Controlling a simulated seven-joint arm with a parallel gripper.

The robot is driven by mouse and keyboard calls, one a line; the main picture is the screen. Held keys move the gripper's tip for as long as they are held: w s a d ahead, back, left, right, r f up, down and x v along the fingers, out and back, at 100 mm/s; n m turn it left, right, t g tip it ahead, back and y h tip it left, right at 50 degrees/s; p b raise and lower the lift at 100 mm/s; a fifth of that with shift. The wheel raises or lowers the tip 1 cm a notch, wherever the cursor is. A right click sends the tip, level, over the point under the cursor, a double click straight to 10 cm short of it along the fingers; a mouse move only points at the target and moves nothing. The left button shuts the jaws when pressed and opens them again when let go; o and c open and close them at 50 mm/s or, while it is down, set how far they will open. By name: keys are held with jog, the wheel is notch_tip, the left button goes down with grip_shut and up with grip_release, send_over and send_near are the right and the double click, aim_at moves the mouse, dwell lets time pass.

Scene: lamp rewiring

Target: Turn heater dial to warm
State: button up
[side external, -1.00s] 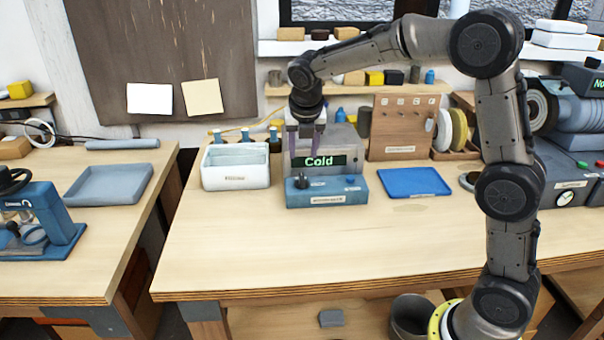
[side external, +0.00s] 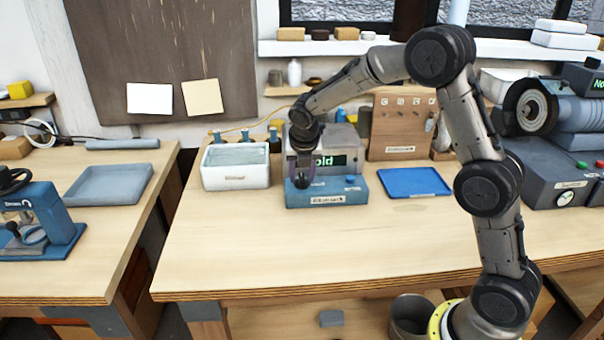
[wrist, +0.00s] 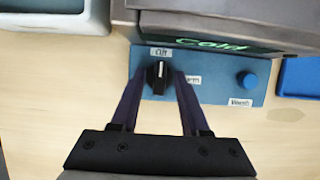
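The heater (side external: 352,189) is a grey box with a blue front base, and its green display (side external: 339,160) reads "Cold", partly covered by my gripper in the side view. The black dial (wrist: 158,76) is on the blue panel (wrist: 215,82), with its pointer line toward the "Off" label (wrist: 160,51). A "Warm" label (wrist: 192,79) is to the right of the dial. My gripper (wrist: 160,75) is open, with one purple finger on each side of the dial; contact cannot be told. In the side view my gripper (side external: 303,180) is down at the dial and hides it.
The bench front (side external: 320,250) is clear.

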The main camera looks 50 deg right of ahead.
grip_shut()
jog(key=shift+m, duration=0.3)
jog(key=m+g+h, duration=0.1)
jog(key=m, duration=0.2)
jog(key=shift+w, duration=0.15)
jog(key=m+g, duration=0.2)
jog(key=m, duration=0.3)
jog(key=shift+w+a, duration=0.1)
jog(key=m+g, duration=0.1)
jog(key=m, duration=0.3)
jog(key=shift+w+m+g, duration=0.15)
jog(key=shift+m+g, duration=0.15)
jog(key=shift+g, duration=0.1)
jog(key=m+g+y, duration=0.1)
jog(key=m, duration=0.3)
jog(key=shift+m, duration=0.3)
jog(key=shift+r+g, duration=0.1)
jog(key=shift+g, duration=0.2)
jog(key=shift+o, duration=0.7)
grip_release()
